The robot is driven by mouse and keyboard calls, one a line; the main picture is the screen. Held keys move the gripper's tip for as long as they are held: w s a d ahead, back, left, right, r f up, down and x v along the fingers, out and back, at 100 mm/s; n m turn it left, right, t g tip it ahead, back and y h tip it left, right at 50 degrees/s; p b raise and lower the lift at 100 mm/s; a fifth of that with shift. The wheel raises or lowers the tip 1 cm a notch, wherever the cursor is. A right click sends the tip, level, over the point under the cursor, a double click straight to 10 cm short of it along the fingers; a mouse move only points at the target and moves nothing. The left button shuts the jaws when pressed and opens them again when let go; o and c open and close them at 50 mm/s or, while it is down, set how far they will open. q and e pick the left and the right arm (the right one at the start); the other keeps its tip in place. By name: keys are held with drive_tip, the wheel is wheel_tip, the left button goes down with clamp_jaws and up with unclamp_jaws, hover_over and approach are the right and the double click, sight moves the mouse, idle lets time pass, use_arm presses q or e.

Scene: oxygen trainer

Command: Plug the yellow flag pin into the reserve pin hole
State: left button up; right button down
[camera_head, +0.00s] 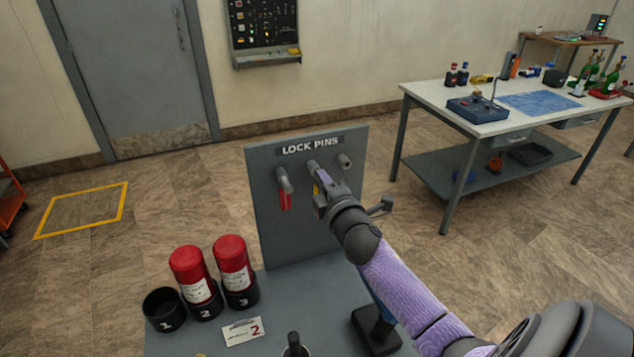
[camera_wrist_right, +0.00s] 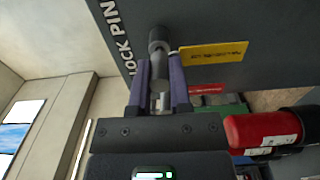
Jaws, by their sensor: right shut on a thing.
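The grey board (camera_head: 270,225) marked LOCK PINS has three round sockets in a row. My right gripper (camera_head: 318,186) is at the middle socket (camera_head: 312,167). In the right wrist view its purple fingers (camera_wrist_right: 160,88) are shut on the grey shaft of the yellow flag pin (camera_wrist_right: 160,83). The yellow flag (camera_wrist_right: 212,52) hangs beside the fingers. The shaft lines up with a socket (camera_wrist_right: 158,40); how deep it sits I cannot tell. A red flag pin (camera_head: 285,198) is in the left socket. The right socket (camera_head: 344,160) looks empty. My left gripper is out of view.
On the grey bench (camera_head: 280,290) stand two red cylinders (camera_head: 192,272) (camera_head: 233,262) in black cups numbered 2 and 3. Cup 1 (camera_head: 165,310) is empty. A card (camera_head: 243,329) marked 2 lies in front. A white table (camera_head: 480,100) stands behind at right.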

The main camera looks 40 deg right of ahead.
drive_tip(key=shift+p+v, duration=0.9)
drive_tip(key=shift+v, duration=1.75)
